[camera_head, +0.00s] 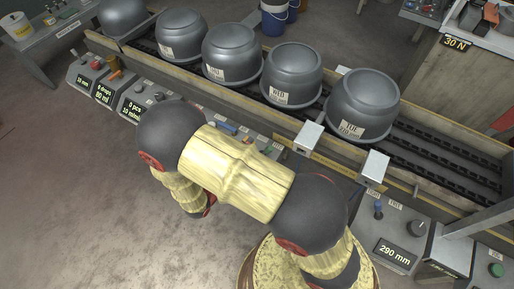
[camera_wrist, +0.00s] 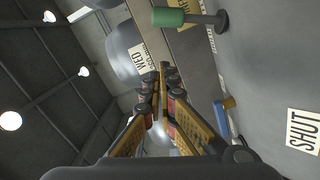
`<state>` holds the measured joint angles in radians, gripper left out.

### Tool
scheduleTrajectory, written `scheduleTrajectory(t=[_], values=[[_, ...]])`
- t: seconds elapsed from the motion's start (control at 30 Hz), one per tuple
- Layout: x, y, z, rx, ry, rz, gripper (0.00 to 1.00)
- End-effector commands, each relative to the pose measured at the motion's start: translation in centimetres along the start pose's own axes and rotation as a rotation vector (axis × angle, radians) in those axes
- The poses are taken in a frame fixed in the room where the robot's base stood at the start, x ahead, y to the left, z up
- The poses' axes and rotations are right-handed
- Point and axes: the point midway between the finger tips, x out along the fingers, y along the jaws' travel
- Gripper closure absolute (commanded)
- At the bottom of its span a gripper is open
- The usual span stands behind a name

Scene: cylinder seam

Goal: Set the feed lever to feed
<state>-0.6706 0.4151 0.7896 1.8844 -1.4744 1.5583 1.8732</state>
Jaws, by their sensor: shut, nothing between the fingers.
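My gripper (camera_wrist: 161,85) is shut and empty, its fingertips together in the middle of the wrist view. A lever with a green handle (camera_wrist: 168,17) on a grey stem stands out from the grey panel at the top, apart from my fingers. A second lever with a blue handle (camera_wrist: 228,103) is to the right, beside a "SHUT" label (camera_wrist: 303,130). No legible label tells me which is the feed lever. In the head view a blue handle (camera_head: 228,127) shows behind my arm; my arm hides much of that panel and my gripper's fingers.
Several dark grey cylinders (camera_head: 364,106) with day labels stand in a row on the conveyor. Control boxes (camera_head: 397,249) with knobs and displays line its near side. A "WED" cylinder (camera_wrist: 122,50) is beyond my fingers. Floor in front, at left (camera_head: 70,200), is clear.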

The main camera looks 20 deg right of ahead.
Motion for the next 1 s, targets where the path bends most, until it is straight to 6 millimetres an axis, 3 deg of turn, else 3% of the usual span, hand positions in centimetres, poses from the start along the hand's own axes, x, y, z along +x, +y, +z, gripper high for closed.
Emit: scheduleTrajectory(t=[0.3, 0.5, 0.7, 1.0], values=[[-6.2, 0.1, -0.1, 0.000, 0.004, -0.001, 1.00], [-8.9, 0.1, -0.1, 0.000, 0.003, 0.000, 1.00], [-10.0, 0.1, 0.0, -0.001, 0.001, 0.001, 1.00], [-10.0, 0.0, 0.1, -0.001, 0.000, 0.001, 1.00]])
